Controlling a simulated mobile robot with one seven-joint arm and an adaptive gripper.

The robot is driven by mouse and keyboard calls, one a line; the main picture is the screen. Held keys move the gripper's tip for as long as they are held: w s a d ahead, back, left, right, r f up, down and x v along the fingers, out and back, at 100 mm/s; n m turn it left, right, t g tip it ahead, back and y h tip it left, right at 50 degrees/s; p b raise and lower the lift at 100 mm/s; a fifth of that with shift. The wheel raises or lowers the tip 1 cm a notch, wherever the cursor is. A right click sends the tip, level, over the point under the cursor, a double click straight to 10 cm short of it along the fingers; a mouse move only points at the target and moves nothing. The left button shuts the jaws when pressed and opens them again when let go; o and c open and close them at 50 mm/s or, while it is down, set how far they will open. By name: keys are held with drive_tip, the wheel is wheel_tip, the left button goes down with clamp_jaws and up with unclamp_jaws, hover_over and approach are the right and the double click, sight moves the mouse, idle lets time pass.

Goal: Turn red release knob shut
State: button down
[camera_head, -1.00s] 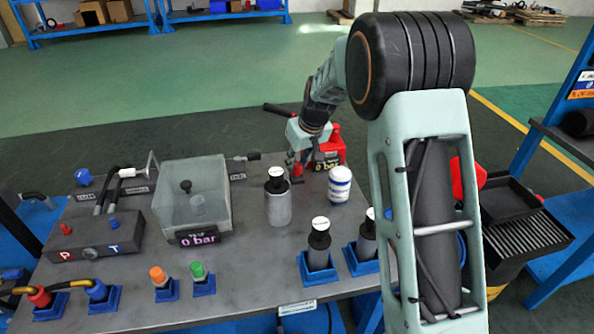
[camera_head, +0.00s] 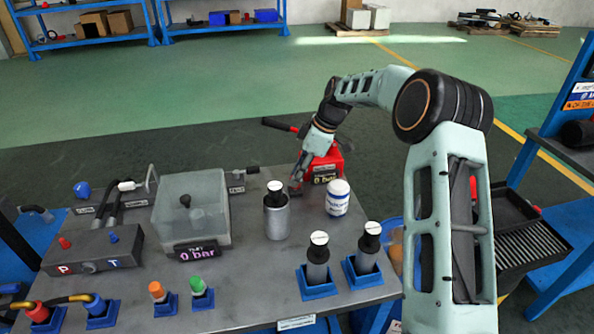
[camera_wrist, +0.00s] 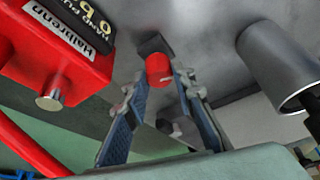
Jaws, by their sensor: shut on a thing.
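The red release knob (camera_wrist: 158,68) shows in the wrist view as a small red cylinder on a dark base on the grey table. My gripper (camera_wrist: 163,79) has its two fingers on either side of the knob, shut on it. A small light mark shows near the knob's lower edge. In the head view my gripper (camera_head: 296,184) points down at the table's far edge, beside the red hand pump (camera_head: 326,163) reading 0 bar. The knob itself is hard to make out there. The pump (camera_wrist: 50,62) also shows at the left of the wrist view.
A grey cylinder with a black top (camera_head: 277,217) stands just in front of my gripper, and a white jar (camera_head: 338,198) stands to its right. A clear test box (camera_head: 190,215) reading 0 bar is on the left. Several plugs stand in blue holders near the front.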

drive_tip(key=shift+w+n+g+p, duration=0.1)
drive_tip(key=shift+n+g+p, duration=0.8)
drive_tip(key=shift+n, duration=1)
drive_tip(key=shift+f, duration=0.1)
drive_tip(key=c, duration=1.6)
unclamp_jaws()
drive_tip(key=v, duration=1.2)
drive_tip(key=shift+a, duration=0.1)
